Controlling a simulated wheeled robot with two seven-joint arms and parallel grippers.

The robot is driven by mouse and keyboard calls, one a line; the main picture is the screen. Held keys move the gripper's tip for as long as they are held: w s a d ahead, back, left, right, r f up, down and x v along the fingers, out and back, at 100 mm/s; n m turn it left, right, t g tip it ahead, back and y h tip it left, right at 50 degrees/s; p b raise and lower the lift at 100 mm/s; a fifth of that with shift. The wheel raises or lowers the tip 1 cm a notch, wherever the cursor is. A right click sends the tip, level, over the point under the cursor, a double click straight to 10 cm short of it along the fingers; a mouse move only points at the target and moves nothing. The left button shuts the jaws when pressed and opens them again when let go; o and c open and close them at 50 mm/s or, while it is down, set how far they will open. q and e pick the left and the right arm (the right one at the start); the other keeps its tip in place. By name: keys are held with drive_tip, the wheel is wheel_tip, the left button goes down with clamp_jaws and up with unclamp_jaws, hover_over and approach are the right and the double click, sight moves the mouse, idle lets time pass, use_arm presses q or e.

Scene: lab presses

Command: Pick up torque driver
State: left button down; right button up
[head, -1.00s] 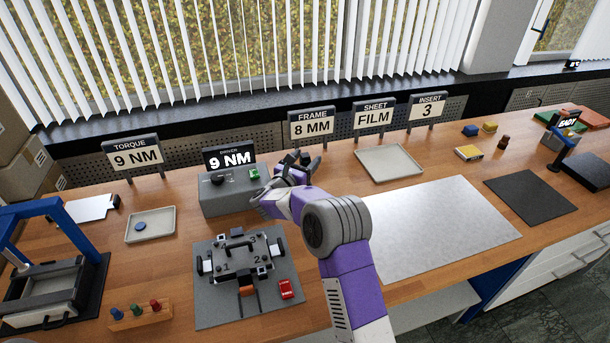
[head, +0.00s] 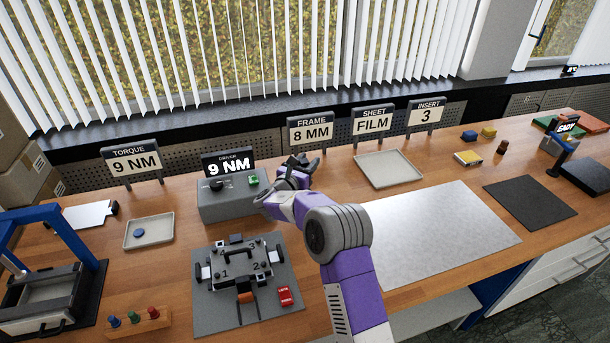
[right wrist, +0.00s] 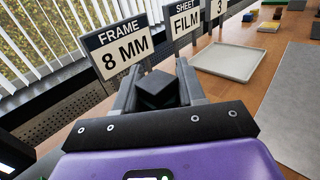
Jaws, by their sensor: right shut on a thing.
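My right gripper (head: 292,172) is above the bench, just right of the grey driver station (head: 226,204) with its "9 NM" display. In the right wrist view, my right gripper (right wrist: 158,85) is shut on a dark, block-ended object, which looks like the torque driver (right wrist: 157,88). Most of that object's length is hidden by the fingers and the gripper body. My left gripper is not in view.
The "FRAME 8 MM" sign (head: 310,130) stands behind the gripper. A beige tray (head: 389,168) and a silver mat (head: 440,232) lie to the right. A grey fixture plate (head: 215,317) is in front of the station. A blue-framed press (head: 72,238) stands at left.

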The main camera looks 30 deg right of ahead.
wheel_tip(320, 180, up, 10)
drive_tip(key=p, duration=0.2)
drive_tip(key=shift+r, duration=0.15)
idle(0.4)
